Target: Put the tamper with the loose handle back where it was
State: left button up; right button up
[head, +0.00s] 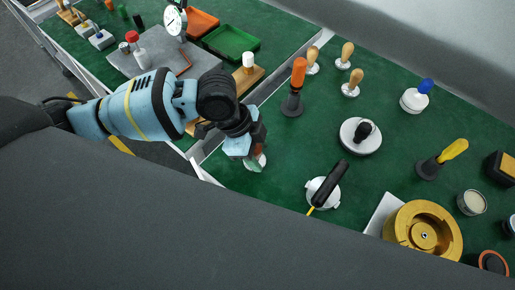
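My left gripper (251,150) points down over the green mat, left of the middle. A small pale piece with reddish and green parts (257,162) shows at its fingertips. I cannot tell whether it is held or part of the gripper. Which handle is loose cannot be told. My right gripper is out of view.
A brass ring (424,230) and a small tin (471,203) stand at lower right. A second table with trays (230,43) lies left, past a white divider.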

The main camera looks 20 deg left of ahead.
pick_arm(q)
jog(key=shift+r, duration=0.2)
jog(key=p+v, duration=0.1)
jog(key=v, duration=1.1)
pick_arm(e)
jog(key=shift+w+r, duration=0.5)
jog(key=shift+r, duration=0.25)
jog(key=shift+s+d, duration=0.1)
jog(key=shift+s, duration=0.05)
pick_arm(q)
jog(key=shift+s+f, duration=0.1)
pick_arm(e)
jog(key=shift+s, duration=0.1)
